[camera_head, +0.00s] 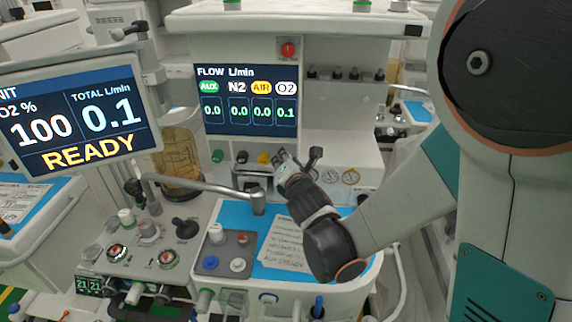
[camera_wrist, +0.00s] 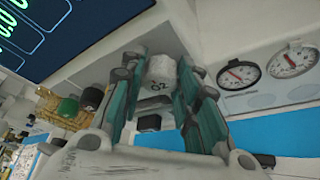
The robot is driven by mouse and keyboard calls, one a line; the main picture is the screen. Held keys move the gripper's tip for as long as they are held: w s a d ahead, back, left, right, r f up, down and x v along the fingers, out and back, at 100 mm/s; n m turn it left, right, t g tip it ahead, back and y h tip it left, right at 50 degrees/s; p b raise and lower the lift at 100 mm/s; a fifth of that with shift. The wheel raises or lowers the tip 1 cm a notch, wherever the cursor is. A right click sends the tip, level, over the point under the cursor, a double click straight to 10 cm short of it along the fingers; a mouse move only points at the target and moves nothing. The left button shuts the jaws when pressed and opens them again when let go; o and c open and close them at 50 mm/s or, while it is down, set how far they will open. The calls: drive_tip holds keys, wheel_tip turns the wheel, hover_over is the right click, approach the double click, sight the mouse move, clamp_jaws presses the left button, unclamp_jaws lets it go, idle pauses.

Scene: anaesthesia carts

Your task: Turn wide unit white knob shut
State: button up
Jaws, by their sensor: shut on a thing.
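The white knob (camera_wrist: 160,70), marked O2, is on the front of the wide unit. It sits between the two teal fingers of my gripper (camera_wrist: 160,95) in the wrist view. My gripper is shut on it, one finger at each side. In the head view my gripper (camera_head: 284,164) reaches the right end of the knob row and hides most of the white knob. The flow screen (camera_head: 249,100) above the row reads 0.1 for O2 and 0.0 for AUX, N2 and AIR.
A green knob (camera_head: 217,156), a black knob (camera_head: 242,157) and a yellow knob (camera_head: 263,158) stand left of my gripper. Round gauges (camera_wrist: 238,75) are to the right. A tilted monitor (camera_head: 80,115) reads total 0.1 and READY. A jointed metal bar (camera_head: 205,187) crosses above the blue worktop.

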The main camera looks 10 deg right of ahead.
idle(0.4)
drive_tip(key=o, duration=0.8)
drive_tip(key=shift+r, duration=0.1)
wheel_tip(320, 180, up, 10)
drive_tip(key=shift+s+a+f, duration=0.1)
drive_tip(key=shift+f, duration=0.05)
